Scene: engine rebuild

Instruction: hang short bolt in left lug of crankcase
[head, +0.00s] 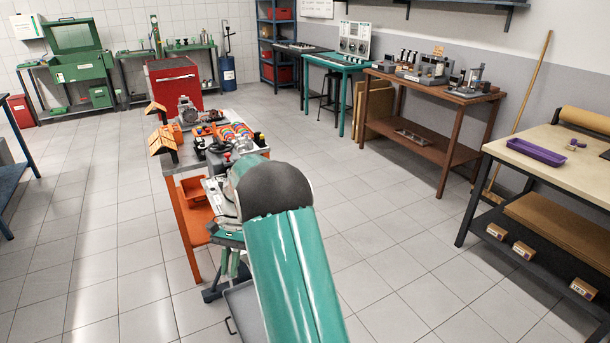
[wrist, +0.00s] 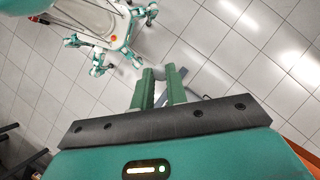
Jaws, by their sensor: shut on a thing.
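In the wrist view the two green fingers of my gripper (wrist: 160,86) are shut on a small grey piece (wrist: 159,73), which I take to be the short bolt; little of it shows.
The orange bench (head: 195,214) carries colourful parts and a grey machine (head: 187,109). A brown table (head: 440,88) with parts stands at the back right. A cream-topped bench (head: 553,140) holds a purple tray (head: 536,152). Tiled floor (head: 105,235) is clear at left.

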